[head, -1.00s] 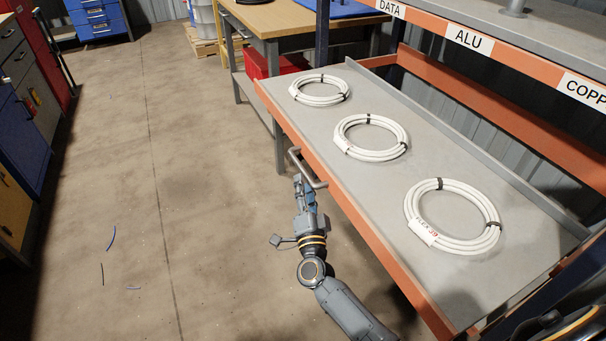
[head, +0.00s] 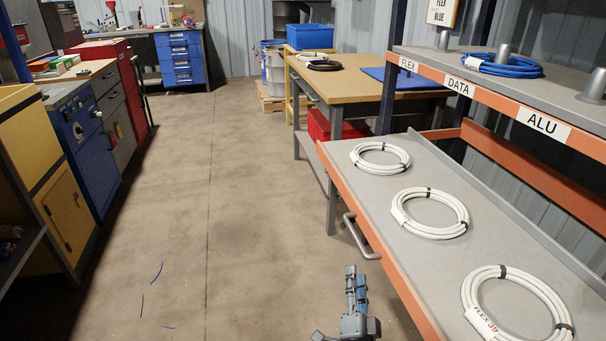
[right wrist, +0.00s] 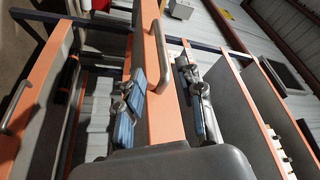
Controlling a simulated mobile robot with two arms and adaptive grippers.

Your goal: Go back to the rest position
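My right gripper (head: 356,278) is at the bottom of the head view, over the floor just left of the rack. In the right wrist view its two fingers (right wrist: 160,85) are spread apart with nothing held between them. The grey bar handle (head: 361,236) on the orange front edge of the shelf is beyond the fingertips and apart from them in the head view. It also shows in the right wrist view (right wrist: 157,55). My left gripper is not in view.
Three white cable coils, near (head: 515,302), middle (head: 430,213) and far (head: 380,156), lie on the grey shelf (head: 390,248). A blue coil (head: 502,65) lies on the upper shelf. A workbench (head: 345,70) stands behind. The aisle floor (head: 240,230) is mostly clear, with small cable scraps.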

